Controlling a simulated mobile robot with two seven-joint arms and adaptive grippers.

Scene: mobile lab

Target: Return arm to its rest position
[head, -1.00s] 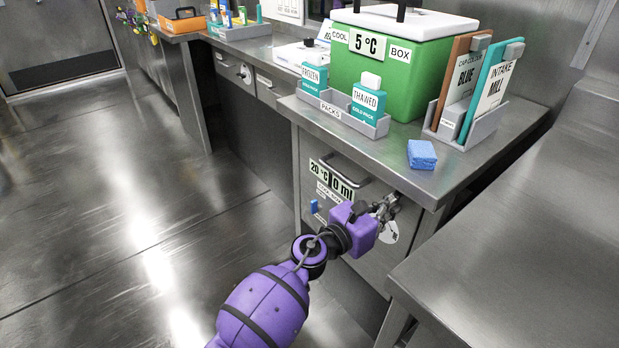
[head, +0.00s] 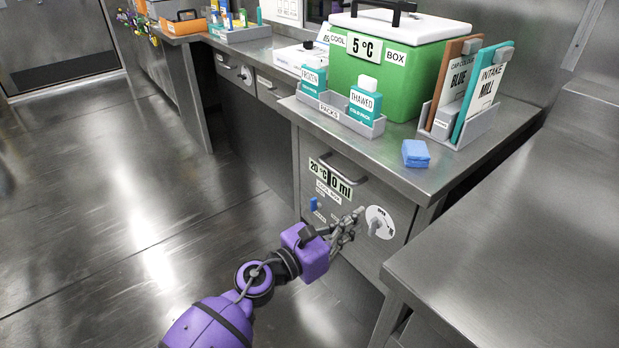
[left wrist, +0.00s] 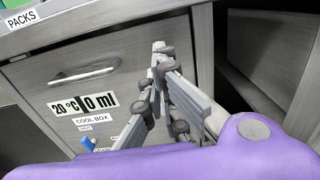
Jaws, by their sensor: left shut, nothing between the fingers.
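My left gripper (head: 350,226) is shut and empty, at the end of my purple left arm. In the head view it is in front of the steel drawer front (head: 340,205) below the counter, just left of a round white dial (head: 380,222). In the left wrist view the shut grey fingers (left wrist: 160,85) point toward the cabinet, right of the drawer handle (left wrist: 85,75) and the "20 °C 0 ml" label (left wrist: 84,104). Whether the fingertips touch the front cannot be told. My right gripper is not in view.
The steel counter (head: 385,160) bears a green cool box (head: 385,75), a packs tray (head: 340,120), folders (head: 470,90) and a blue sponge (head: 416,154). A lower steel bench (head: 520,230) stands at right. Open floor (head: 130,210) lies left.

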